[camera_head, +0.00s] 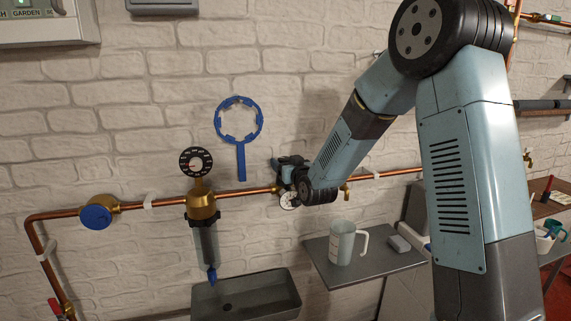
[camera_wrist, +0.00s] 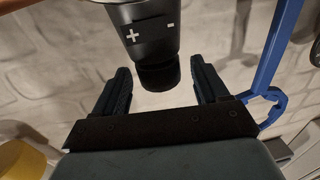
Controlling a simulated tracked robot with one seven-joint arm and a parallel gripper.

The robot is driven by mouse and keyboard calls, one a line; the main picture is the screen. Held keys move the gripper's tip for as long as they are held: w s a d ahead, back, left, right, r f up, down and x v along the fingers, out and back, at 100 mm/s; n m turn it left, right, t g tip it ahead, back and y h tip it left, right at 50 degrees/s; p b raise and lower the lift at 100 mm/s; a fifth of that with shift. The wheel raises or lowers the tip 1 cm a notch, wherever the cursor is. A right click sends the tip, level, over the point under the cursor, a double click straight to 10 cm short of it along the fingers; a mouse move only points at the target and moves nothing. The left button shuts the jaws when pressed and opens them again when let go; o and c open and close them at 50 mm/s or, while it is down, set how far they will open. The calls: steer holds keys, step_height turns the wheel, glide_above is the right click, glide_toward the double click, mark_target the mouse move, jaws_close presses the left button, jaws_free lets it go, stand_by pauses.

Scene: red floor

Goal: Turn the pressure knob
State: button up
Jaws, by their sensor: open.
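The black pressure knob (camera_wrist: 150,32) with white plus and minus marks is at the top of the wrist view. Its narrower lower end (camera_wrist: 158,76) lies between my fingertips in the picture, with a gap on each side. My gripper (camera_wrist: 160,80) is open, one finger left and one right of the knob. In the head view my gripper (camera_head: 292,172) is at the copper pipe, above a small white round gauge (camera_head: 288,200). There, my gripper and the knob merge into one dark shape, so I cannot tell them apart.
A copper pipe (camera_head: 245,191) runs along the white brick wall. A blue ring wrench (camera_head: 241,160) hangs left of my gripper. A filter with a dark dial (camera_head: 196,162) is further left. A cup (camera_head: 342,243) stands on a grey shelf below right, beside a sink (camera_head: 245,298).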

steer(key=c, duration=1)
steer(key=shift+a, duration=0.25)
steer(key=shift+c, duration=0.3)
steer(key=shift+d, duration=0.2)
steer(key=shift+w+n+y, duration=0.1)
steer(key=shift+n+y, duration=0.2)
steer(key=shift+y, duration=0.1)
steer(key=shift+d+n+g+y, duration=0.2)
steer(key=shift+n+g+y, duration=0.3)
steer(key=shift+g+y, duration=0.15)
steer(key=n+g+y, duration=0.2)
steer(key=y, duration=0.1)
steer(key=shift+w+d, duration=0.15)
steer(key=shift+w+d+n+g+y, duration=0.1)
steer(key=shift+w+n+g+y, duration=0.05)
steer(key=shift+n+g+y, duration=1.55)
steer(key=shift+n+g, duration=0.3)
steer(key=shift+g, duration=0.25)
